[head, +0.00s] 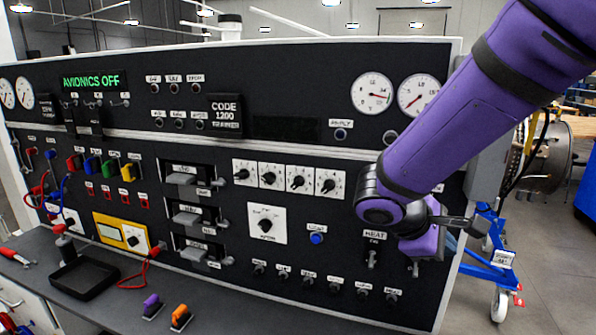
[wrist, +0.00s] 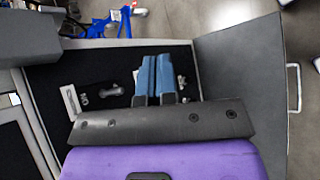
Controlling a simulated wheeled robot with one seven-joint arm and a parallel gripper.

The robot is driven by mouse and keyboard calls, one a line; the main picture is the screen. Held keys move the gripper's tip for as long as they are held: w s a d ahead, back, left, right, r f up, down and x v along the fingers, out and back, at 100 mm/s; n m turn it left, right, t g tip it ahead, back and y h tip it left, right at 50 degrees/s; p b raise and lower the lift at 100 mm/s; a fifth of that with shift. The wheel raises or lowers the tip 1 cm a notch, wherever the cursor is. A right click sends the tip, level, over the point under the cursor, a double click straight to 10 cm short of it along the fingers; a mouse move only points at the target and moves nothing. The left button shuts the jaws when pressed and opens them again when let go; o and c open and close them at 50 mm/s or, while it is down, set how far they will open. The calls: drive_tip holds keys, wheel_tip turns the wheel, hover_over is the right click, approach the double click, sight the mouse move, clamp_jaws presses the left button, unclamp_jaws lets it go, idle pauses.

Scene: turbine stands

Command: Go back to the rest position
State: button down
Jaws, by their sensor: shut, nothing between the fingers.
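My gripper (wrist: 155,82) shows in the wrist view as two blue fingers side by side and touching, with nothing between them. Past the fingertips is the black panel (wrist: 62,78) with small knobs and a pale label. In the head view my purple arm comes in from the upper right, with its wrist in front of the right end of the panel (head: 290,130). The gripper there is mostly hidden behind the wrist. The arm hides part of the panel's right side, near the HEAT switch (head: 372,258).
A grey desk (head: 215,312) runs below the panel, with a black tray (head: 85,280), a purple piece (head: 152,305) and an orange piece (head: 180,317). A blue wheeled stand (head: 490,262) with a turbine (head: 548,158) is behind at right. Open floor (head: 545,290) lies at right.

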drive_tip(key=s+d+r+m+t+y, duration=0.3)
drive_tip(key=s+r+m+y, duration=0.7)
drive_tip(key=s, duration=0.5)
drive_tip(key=shift+s+d+r+m+t, duration=0.2)
drive_tip(key=shift+d+r+m+t, duration=0.1)
drive_tip(key=shift+d+r, duration=0.4)
